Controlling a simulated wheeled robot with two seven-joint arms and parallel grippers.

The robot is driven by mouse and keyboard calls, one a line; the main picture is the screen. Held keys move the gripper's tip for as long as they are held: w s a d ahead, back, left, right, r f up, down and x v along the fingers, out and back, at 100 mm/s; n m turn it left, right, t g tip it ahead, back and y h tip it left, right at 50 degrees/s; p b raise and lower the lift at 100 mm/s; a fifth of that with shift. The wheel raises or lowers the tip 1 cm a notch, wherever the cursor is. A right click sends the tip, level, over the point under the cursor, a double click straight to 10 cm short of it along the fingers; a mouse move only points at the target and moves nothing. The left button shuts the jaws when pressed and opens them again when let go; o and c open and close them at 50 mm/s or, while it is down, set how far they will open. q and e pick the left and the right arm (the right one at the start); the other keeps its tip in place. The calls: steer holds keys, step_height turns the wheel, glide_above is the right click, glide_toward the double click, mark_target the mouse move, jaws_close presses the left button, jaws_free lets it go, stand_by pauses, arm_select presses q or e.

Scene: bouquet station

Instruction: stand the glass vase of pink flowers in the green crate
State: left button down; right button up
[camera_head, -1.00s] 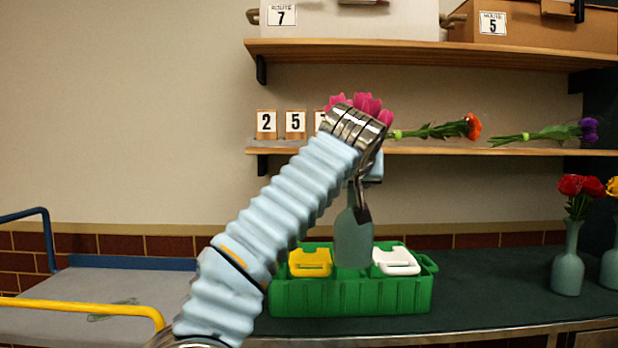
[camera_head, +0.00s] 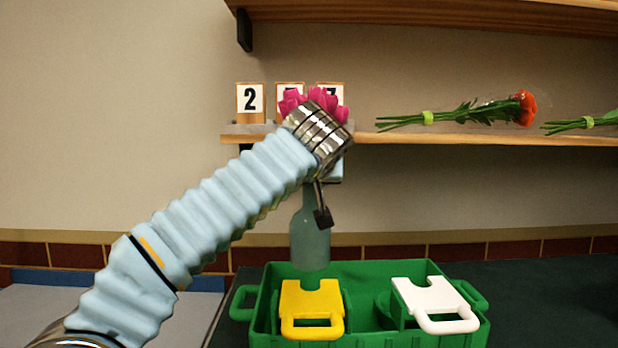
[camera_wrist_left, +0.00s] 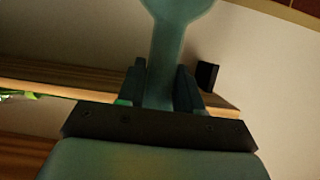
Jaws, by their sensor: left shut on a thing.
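The glass vase (camera_head: 310,240) is grey-green and hangs upright from my left gripper (camera_head: 322,200). Its pink flowers (camera_head: 300,100) show above my wrist in the head view. In the left wrist view my left gripper (camera_wrist_left: 160,88) is shut on the neck of the vase (camera_wrist_left: 172,40). The green crate (camera_head: 375,270) stands on the dark counter below. The vase's base appears at the height of the crate's back rim, over its left part; its exact depth is unclear. My right gripper is out of view.
In the crate are a yellow-handled item (camera_head: 312,300) at the left and a white-handled item (camera_head: 436,300) at the right, with a gap between them. Above is a shelf (camera_head: 400,138) with number cards (camera_head: 250,103) and an orange flower bunch (camera_head: 470,110).

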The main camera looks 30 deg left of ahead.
mark_target(310, 216)
arm_select(q)
steer(key=shift+w+a+f, duration=0.15)
steer(key=shift+a+f, duration=0.1)
steer(key=shift+f, duration=1.15)
steer(key=shift+f+b, duration=0.45)
steer(key=shift+f, duration=0.65)
steer(key=shift+f+b, duration=1.05)
steer(key=shift+f, duration=0.35)
step_height(310, 216, down, 3)
steer(key=b, duration=0.2)
steer(key=shift+r+b, duration=0.2)
steer(key=shift+b, duration=0.15)
steer(key=shift+f+b, duration=1.2)
steer(key=shift+d, duration=0.1)
steer(key=shift+f, duration=0.3)
